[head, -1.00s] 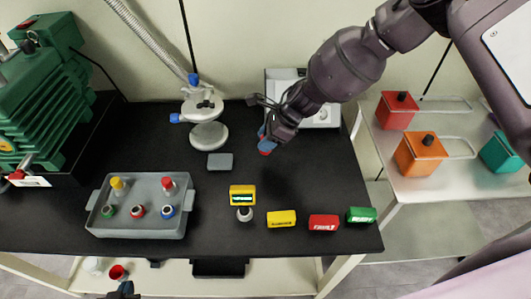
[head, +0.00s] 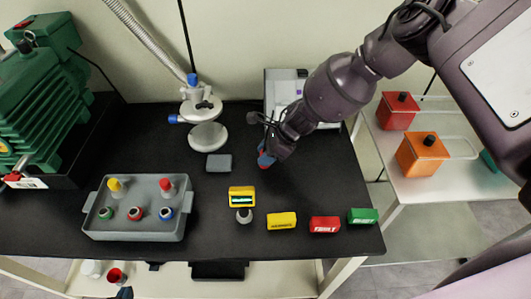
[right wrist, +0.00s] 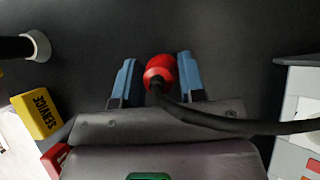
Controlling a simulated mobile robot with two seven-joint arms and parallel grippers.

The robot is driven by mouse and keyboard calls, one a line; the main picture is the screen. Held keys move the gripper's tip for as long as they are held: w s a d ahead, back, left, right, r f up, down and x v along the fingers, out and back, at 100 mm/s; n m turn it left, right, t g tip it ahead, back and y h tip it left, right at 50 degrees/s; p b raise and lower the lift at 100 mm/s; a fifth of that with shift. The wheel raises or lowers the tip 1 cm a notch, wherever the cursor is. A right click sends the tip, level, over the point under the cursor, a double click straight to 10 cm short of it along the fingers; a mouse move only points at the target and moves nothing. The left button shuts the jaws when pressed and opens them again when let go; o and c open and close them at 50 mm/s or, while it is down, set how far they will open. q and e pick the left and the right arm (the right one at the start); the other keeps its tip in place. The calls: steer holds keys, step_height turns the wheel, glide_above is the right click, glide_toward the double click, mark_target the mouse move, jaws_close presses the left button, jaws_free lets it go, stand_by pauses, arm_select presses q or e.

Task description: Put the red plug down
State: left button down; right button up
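A black cable runs from the plug to the right in the right wrist view. In the head view the right gripper (head: 266,158) is low over the black table, with a bit of the red plug (head: 263,166) showing under it. Whether the plug touches the table cannot be told.
The black table (head: 305,185) is clear around the right gripper. A white box (head: 285,88) stands behind it. Yellow (head: 282,221), red (head: 324,224) and green (head: 362,216) labelled blocks line the front.

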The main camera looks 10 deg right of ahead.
steer(key=o, duration=0.4)
steer(key=shift+r, duration=0.15)
steer(key=p+v, duration=0.2)
steer(key=v, duration=1)
steer(key=shift+s+d+f, duration=0.1)
steer(key=shift+s+f, duration=0.1)
